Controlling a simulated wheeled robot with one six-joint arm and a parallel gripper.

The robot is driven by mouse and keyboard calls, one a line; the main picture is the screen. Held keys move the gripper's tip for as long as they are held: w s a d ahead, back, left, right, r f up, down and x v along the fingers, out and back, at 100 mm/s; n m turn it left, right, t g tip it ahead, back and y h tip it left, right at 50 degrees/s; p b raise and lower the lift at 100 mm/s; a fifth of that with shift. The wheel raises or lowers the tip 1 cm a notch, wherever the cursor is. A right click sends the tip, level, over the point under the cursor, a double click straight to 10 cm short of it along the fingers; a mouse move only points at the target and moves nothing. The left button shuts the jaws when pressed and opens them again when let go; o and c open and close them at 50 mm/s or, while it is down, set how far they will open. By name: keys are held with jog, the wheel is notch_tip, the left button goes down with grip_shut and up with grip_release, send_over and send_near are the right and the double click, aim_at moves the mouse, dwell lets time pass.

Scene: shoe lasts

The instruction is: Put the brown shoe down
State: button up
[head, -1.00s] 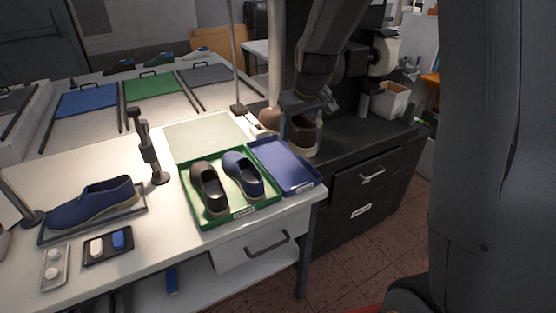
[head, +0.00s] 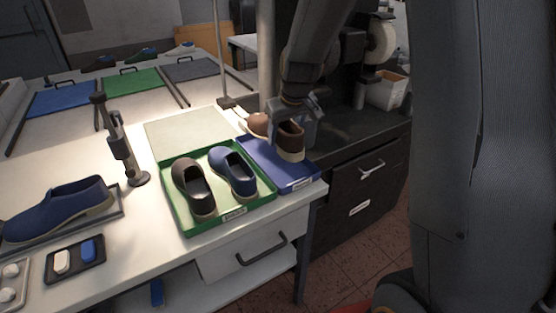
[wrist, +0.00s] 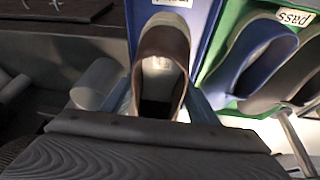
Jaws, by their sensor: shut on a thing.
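The brown shoe (head: 289,140) has a pale sole and is gripped at its upper part by my gripper (head: 290,118). In the head view it is over the right part of the blue tray (head: 270,168); I cannot tell whether its sole touches the tray. In the wrist view the brown shoe (wrist: 162,62) sits between my gripper's fingers (wrist: 160,100), its opening facing the camera and its toe end over the blue tray (wrist: 203,12). A second brown shape (head: 258,124), apparently a last or shoe, stands just behind the blue tray.
The green tray (head: 183,222) left of the blue tray holds a dark brown shoe (head: 194,187) and a blue shoe (head: 233,170). A thin upright pole (head: 221,50) stands behind. A black cabinet (head: 365,170) lies to the right.

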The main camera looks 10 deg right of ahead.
aim_at(290, 134)
notch_tip(290, 134, down, 8)
jog(key=shift+f, duration=0.15)
dwell(0.3)
jog(key=o, duration=1.3)
jog(key=shift+f, duration=0.1)
jog(key=shift+o, duration=0.2)
jog(key=b+v, duration=0.1)
jog(key=v, duration=1)
jog(key=shift+s+r, duration=0.3)
jog(key=shift+r, duration=0.15)
jog(key=s+f+m+g, duration=0.1)
jog(key=s+f, duration=0.1)
jog(key=s, duration=0.8)
jog(key=s+f+m+g, duration=0.2)
jog(key=s+f, duration=0.1)
jog(key=s, duration=0.7)
jog(key=shift+s+a, duration=0.2)
